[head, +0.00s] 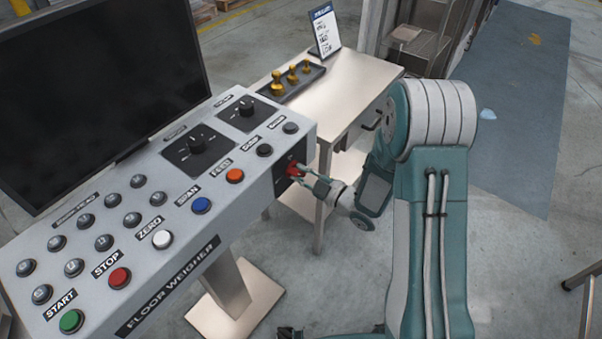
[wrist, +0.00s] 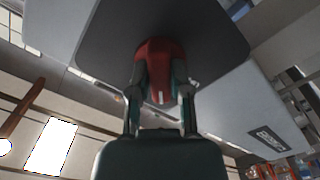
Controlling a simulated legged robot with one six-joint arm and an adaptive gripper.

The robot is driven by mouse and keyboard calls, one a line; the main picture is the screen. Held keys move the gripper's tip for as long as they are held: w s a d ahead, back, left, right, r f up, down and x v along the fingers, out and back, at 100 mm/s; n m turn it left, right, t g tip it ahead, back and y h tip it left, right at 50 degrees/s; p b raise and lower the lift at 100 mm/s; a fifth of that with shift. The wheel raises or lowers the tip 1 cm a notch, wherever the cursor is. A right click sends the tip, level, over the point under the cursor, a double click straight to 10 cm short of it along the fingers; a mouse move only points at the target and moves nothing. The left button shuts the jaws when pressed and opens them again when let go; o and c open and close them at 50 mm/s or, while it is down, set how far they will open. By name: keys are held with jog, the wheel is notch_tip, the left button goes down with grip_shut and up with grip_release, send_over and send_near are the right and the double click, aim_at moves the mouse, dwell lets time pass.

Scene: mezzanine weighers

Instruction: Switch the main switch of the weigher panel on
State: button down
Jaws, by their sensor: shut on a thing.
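The weigher panel (head: 222,165) is a grey sloped console with buttons, knobs and a dark screen, labelled FLOOR WEIGHER. The main switch is a red rotary handle (head: 293,170) on a dark plate on the panel's right end face. My gripper (head: 308,178) reaches it from the right, and its fingers are shut on the red handle. In the wrist view the red handle (wrist: 160,70) sits between both fingers, in front of the dark plate (wrist: 205,35). The fingers hide the handle's sides, and I cannot read the switch's position marks.
A steel table (head: 345,85) stands behind the panel's right end, with a tray of brass weights (head: 292,78) and a small sign (head: 324,30) on it. The panel stands on a post with a base plate (head: 235,305). Open floor lies to the right.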

jog(key=shift+m, duration=0.3)
jog(key=m, duration=0.3)
jog(key=shift+m, duration=2.5)
jog(key=c, duration=0.6)
grip_release()
jog(key=shift+o, duration=0.2)
